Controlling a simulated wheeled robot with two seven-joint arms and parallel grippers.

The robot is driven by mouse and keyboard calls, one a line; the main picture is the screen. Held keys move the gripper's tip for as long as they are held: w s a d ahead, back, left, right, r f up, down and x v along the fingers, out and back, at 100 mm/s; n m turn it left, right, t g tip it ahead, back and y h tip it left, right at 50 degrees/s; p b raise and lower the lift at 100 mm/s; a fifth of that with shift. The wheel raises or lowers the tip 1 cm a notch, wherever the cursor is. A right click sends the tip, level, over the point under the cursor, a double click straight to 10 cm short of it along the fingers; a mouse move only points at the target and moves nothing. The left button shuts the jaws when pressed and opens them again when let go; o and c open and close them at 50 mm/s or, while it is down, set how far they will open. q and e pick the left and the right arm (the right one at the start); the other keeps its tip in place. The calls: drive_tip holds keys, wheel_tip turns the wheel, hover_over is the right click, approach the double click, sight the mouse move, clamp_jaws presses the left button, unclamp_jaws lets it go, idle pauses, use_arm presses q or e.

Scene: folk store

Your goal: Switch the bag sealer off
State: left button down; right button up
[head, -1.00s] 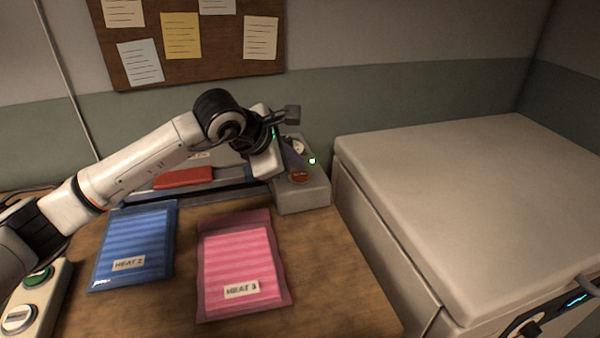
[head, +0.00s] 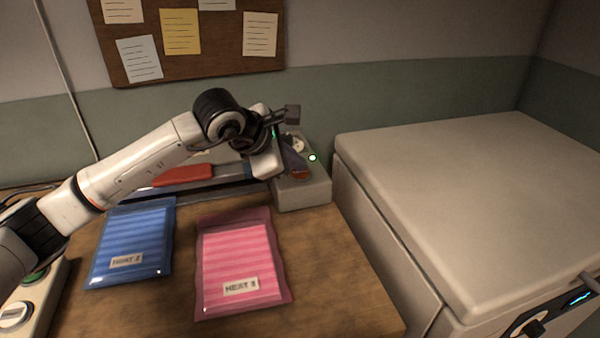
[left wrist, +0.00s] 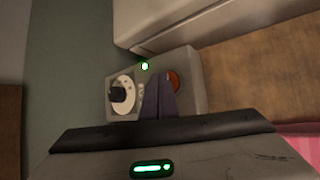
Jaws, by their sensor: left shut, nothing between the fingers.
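The bag sealer stands at the back of the table, with its grey control box (head: 302,193) at its right end. On the box are a lit indicator (head: 312,158), white in the head view and green-rimmed in the left wrist view (left wrist: 144,66), a white dial with a black knob (left wrist: 122,96) and an orange-red button or switch (left wrist: 174,79). My left gripper (head: 297,166) is shut and empty. Its fingers point down at the control box, close to the red switch, and partly cover it. I cannot tell whether they touch it. My right gripper is out of view.
A blue bag (head: 133,245) and a pink bag (head: 240,262) lie on the wooden table (head: 345,290). A red piece (head: 183,175) sits on the sealer's bar. A large beige lidded chest (head: 470,190) stands to the right. A button panel (head: 40,295) is at the left edge.

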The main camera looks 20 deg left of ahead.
sight(296, 174)
use_arm(q)
drive_tip(key=shift+r, duration=0.45)
idle(0.4)
wheel_tip(296, 174, up, 6)
drive_tip(key=p, duration=0.3)
idle(0.6)
